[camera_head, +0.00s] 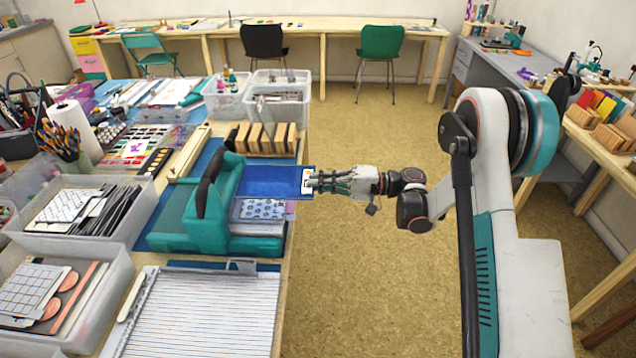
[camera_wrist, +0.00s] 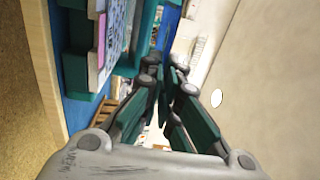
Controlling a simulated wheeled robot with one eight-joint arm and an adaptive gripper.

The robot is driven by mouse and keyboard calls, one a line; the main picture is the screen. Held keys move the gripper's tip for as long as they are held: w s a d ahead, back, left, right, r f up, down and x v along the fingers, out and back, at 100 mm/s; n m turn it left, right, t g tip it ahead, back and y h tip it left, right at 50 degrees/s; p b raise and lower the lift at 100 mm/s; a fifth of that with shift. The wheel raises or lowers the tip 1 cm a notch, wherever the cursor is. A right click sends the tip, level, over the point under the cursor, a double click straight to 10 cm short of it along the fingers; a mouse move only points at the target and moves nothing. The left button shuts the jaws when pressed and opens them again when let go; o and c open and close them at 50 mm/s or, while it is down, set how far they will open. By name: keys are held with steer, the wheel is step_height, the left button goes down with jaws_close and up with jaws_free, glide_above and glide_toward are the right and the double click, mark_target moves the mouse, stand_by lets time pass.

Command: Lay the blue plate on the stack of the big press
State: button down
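The big press (camera_head: 208,205) is teal with a black handle and stands on a blue mat at the table's right edge. Its stack (camera_head: 262,209), with a dotted pale plate on top, lies on its right side. In the wrist view the stack (camera_wrist: 104,48) shows pink and pale layers at upper left. The blue plate (camera_head: 268,180) is flat, with a white tab at its right end, above and just behind the stack in the head view. My gripper (camera_head: 313,182) has its fingers closed together at that tab. In the wrist view the fingertips (camera_wrist: 165,82) converge and mostly hide the plate.
Wooden blocks (camera_head: 267,138) stand behind the plate. A ribbed white board (camera_head: 205,310) lies in front of the press. Clear bins (camera_head: 137,215) with plates stand at left. The floor (camera_head: 370,280) right of the table edge is clear apart from my arm.

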steer(key=shift+f, duration=0.8)
steer(key=shift+f, duration=0.1)
steer(key=shift+f, duration=0.15)
steer(key=shift+a, duration=0.15)
steer(key=shift+a+f, duration=1)
steer(key=shift+f, duration=0.25)
steer(key=shift+w+a+f, duration=0.1)
steer(key=shift+a+f, duration=0.1)
steer(key=shift+f, duration=0.5)
